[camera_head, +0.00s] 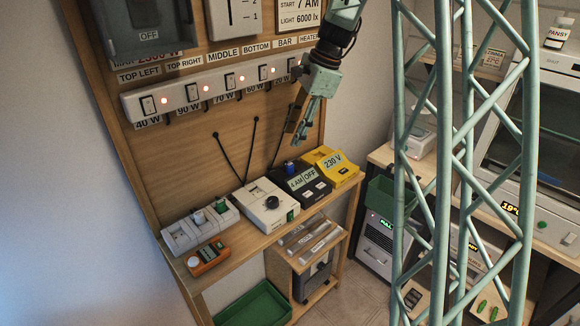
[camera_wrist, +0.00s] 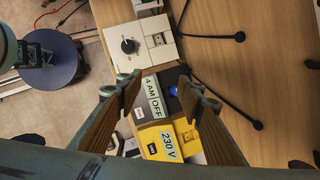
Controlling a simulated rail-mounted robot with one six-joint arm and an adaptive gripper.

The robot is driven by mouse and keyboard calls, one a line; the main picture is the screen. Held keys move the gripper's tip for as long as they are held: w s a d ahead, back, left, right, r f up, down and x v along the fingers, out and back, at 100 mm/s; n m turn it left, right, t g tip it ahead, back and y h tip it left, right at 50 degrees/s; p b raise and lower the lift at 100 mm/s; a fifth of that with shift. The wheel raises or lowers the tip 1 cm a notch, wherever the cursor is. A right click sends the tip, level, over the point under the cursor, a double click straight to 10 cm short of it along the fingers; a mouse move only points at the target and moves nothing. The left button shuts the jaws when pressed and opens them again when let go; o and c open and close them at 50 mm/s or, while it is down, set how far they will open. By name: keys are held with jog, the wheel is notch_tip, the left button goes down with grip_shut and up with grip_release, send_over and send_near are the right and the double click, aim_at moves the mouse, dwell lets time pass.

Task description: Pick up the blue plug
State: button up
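That box carries a "4 AM OFF" label and stands between a white box with a dial and a yellow "230 V" box. My gripper (camera_head: 299,136) hangs above the black and yellow boxes, pointing down. In the wrist view my gripper (camera_wrist: 163,92) is open and empty, its two fingers on either side of the black box's image, apart from the plug.
The yellow box (camera_head: 331,165) stands at the bench's right end, the white box (camera_head: 268,204) to the left. Two black cords (camera_head: 232,160) run up the board behind. A switched strip (camera_head: 212,88) is mounted above. A grey socket tray (camera_head: 180,237) and orange meter (camera_head: 207,258) sit left.

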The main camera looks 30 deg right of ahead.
jog(key=w+d+f+m+p, duration=0.3)
jog(key=w+d+f+m, duration=0.1)
jog(key=d, duration=0.4)
notch_tip(320, 180, down, 3)
jog(key=shift+w+r+y, duration=0.2)
jog(key=shift+w+y, duration=0.2)
jog(key=shift+w, duration=0.4)
jog(key=shift+f, duration=0.1)
send_over(291, 164)
jog(key=s+d, duration=0.2)
notch_tip(291, 164, down, 7)
jog(key=shift+w+d+r, duration=0.15)
jog(key=shift+r, duration=0.05)
jog(key=shift+w+f, duration=0.15)
jog(key=shift+f, duration=0.4)
jog(key=shift+a+f, duration=0.1)
jog(key=shift+a, duration=0.1)
jog(key=shift+w+x, duration=0.1)
jog(key=shift+x, duration=1.15)
jog(key=shift+w+x, duration=0.15)
jog(key=shift+x, duration=1.1)
jog(key=c, duration=1)
